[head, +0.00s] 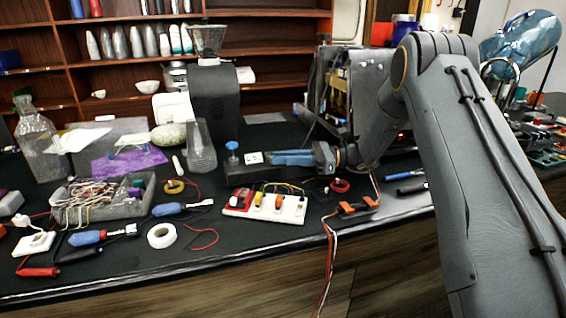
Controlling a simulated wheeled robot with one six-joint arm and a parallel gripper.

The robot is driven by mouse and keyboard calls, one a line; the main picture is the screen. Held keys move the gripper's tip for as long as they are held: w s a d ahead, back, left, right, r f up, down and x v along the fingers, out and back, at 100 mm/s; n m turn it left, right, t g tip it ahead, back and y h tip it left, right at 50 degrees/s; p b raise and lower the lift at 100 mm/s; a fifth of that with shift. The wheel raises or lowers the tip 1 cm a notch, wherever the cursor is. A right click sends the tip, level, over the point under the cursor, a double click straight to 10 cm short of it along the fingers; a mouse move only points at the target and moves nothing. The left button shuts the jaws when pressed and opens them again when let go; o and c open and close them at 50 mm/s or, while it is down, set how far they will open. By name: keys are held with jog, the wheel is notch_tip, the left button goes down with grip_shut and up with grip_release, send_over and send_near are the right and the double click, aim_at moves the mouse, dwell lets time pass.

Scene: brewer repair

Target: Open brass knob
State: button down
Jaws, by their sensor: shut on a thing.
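My gripper (274,158) reaches in from the right, its blue fingers pointing left. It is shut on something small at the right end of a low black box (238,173). The fingers hide what they hold, and I cannot make out a brass knob there. The box has a white label plate (253,158) facing the fingertips and a blue round knob (232,146) on top at its left.
A dark grinder (214,100) stands behind the box, and an opened machine (350,85) behind my arm. Tools, a tape roll (161,235) and a wire-filled tray (125,208) crowd the left.

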dwell(0.3)
jog(key=c, duration=1.7)
grip_release()
jog(key=shift+o, duration=0.2)
jog(key=shift+s+r+t+p, duration=0.1)
jog(key=shift+t+p, duration=0.2)
jog(key=shift+p, duration=0.1)
